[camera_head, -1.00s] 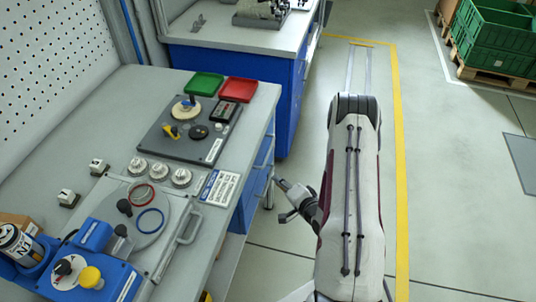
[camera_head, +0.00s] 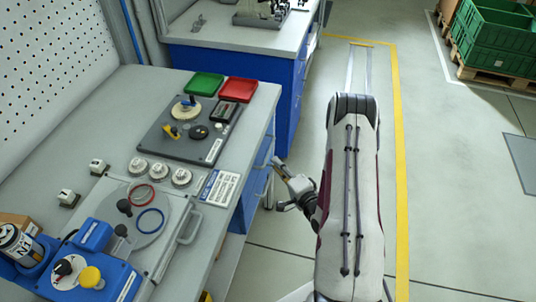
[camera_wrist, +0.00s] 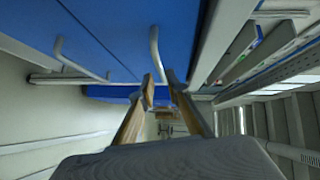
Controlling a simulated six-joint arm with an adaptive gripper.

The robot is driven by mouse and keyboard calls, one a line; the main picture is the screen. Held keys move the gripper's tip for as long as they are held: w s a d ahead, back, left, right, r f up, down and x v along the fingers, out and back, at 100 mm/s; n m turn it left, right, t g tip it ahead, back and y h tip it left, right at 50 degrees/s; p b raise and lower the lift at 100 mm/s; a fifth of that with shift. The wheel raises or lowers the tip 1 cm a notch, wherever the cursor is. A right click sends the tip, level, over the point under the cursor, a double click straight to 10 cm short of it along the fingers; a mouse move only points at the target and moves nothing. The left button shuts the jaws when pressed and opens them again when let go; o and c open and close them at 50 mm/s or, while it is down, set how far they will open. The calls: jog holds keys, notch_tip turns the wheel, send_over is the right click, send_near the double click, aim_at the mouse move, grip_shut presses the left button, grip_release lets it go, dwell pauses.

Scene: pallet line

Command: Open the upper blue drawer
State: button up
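The upper blue drawer (camera_head: 264,151) is in the workbench's side, just under the top. In the wrist view its blue front (camera_wrist: 179,35) fills the top middle, with a pale bar handle (camera_wrist: 155,52) on it. My gripper (camera_head: 277,162) is beside the drawer front in the head view. In the wrist view my gripper (camera_wrist: 160,84) has its two fingers apart, with the handle's lower end appearing between the tips. I cannot tell whether they touch it. The drawer looks shut. A second blue front (camera_wrist: 88,28) with another handle (camera_wrist: 72,62) lies to the left there.
The grey workbench top (camera_head: 110,90) carries a dark panel, several dials and a round plate with rings. A second blue bench (camera_head: 235,60) stands behind. Open floor lies right of my arm, with a yellow line (camera_head: 402,200) and green crates (camera_head: 495,40) on a pallet.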

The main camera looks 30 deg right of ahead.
aim_at(268, 153)
jog(key=shift+w+f, duration=0.2)
jog(key=shift+w, duration=1)
jog(key=shift+w+f, duration=0.15)
jog(key=shift+w, duration=1.1)
jog(key=shift+w+f, duration=0.2)
jog(key=shift+w, duration=1)
grip_shut()
